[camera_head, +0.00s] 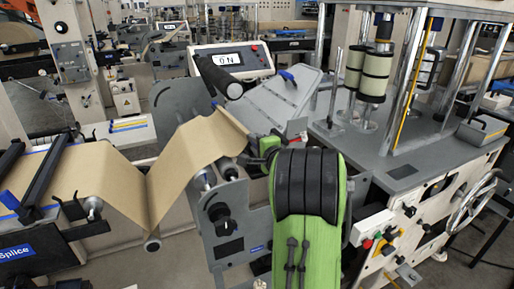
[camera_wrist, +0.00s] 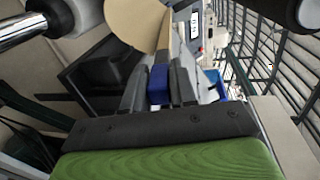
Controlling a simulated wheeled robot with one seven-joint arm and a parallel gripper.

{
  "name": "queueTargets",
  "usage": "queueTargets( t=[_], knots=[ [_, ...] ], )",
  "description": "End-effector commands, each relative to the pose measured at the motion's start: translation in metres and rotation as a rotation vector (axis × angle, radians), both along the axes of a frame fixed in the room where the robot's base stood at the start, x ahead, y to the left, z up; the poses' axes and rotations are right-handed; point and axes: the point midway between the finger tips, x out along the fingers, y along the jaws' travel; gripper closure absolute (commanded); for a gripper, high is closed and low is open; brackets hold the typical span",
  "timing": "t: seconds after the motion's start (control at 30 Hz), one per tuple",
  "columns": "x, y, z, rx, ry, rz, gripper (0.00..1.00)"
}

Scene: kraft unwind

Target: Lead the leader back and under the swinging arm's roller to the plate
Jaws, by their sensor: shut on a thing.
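The tan kraft web (camera_head: 180,155) comes from the splice table at left, dips to a low roller (camera_head: 152,243), then climbs to a raised edge and drops toward my gripper. My gripper (camera_head: 262,150) is beside the web's right end, mostly hidden behind my green and black wrist. A slanted grey plate (camera_head: 278,103) lies behind my gripper.
A control box (camera_head: 231,59) with a lit display stands behind the plate. Grey side plates with a black knob (camera_head: 220,213) are close in front of my gripper. The press table (camera_head: 400,150) with upright posts and rollers blocks the right. A blue handle (camera_head: 286,75) sticks up at the plate.

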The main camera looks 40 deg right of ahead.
Motion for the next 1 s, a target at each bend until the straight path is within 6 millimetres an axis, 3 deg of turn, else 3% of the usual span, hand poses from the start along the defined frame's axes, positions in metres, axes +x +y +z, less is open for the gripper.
queueTargets(
  t=[0.33,1.0],
  knots=[
    [0.0,0.0,0.003,-0.002,-0.005,-0.002,1.0],
    [0.009,0.024,0.089,-0.003,-0.01,0.001,1.0]
  ],
)
